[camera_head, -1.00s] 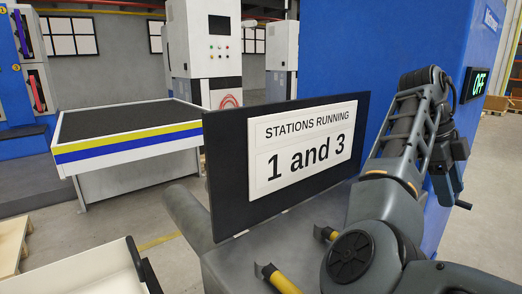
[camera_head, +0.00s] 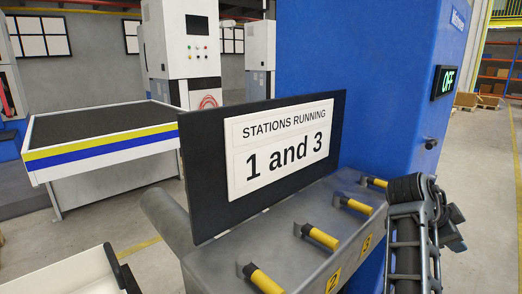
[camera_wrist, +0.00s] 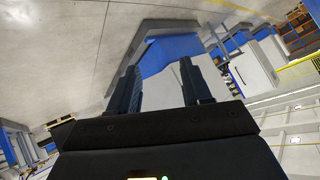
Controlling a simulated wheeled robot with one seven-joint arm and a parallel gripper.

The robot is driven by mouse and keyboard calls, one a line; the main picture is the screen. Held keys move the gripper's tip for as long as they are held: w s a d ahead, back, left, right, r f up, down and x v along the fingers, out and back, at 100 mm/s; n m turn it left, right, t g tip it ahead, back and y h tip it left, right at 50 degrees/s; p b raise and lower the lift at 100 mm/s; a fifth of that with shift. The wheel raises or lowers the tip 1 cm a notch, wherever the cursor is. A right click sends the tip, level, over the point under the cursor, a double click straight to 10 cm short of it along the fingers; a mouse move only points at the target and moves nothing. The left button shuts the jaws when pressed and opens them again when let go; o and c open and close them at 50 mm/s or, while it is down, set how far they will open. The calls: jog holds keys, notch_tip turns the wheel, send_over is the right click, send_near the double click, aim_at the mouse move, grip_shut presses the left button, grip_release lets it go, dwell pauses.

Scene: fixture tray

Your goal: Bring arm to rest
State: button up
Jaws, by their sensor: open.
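My arm (camera_head: 408,240) stands at the right edge of the grey fixture in the head view, its links folded upright. My gripper (camera_wrist: 158,70) shows in the wrist view with two black fingers apart and nothing between them. In the head view I cannot clearly make out its fingers.
A black board with a white sign (camera_head: 279,148) reading "STATIONS RUNNING 1 and 3" stands behind the cylinders. A blue cabinet (camera_head: 360,75) with a display (camera_head: 444,82) reading OFF is behind. A dark-topped table (camera_head: 95,132) is left. Open floor lies at right.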

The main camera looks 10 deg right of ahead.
jog(key=s+a+f+n+t+y, duration=0.2)
jog(key=s+a+f+n+t, duration=0.45)
jog(key=s+n, duration=0.2)
jog(key=s+a+f+n+t+y, duration=0.1)
jog(key=s+a+f+n+t, duration=0.4)
jog(key=s+f+n, duration=0.4)
jog(key=s+a+r+n+t+y, duration=0.1)
jog(key=s+a+r+y, duration=0.1)
jog(key=s+a+r, duration=0.2)
jog(key=s+a+r+n+t+y, duration=0.1)
jog(key=s+a+r, duration=0.3)
jog(key=s+a, duration=0.4)
jog(key=s+a+r+n+t+y, duration=0.1)
jog(key=s+a+r+n+y, duration=0.2)
jog(key=s+a, duration=0.4)
jog(key=s+r+y, duration=0.1)
jog(key=s, duration=0.2)
jog(key=shift+s+r, duration=0.15)
jog(key=shift+r, duration=0.15)
jog(key=shift+a+n, duration=0.1)
jog(key=shift+n, duration=0.15)
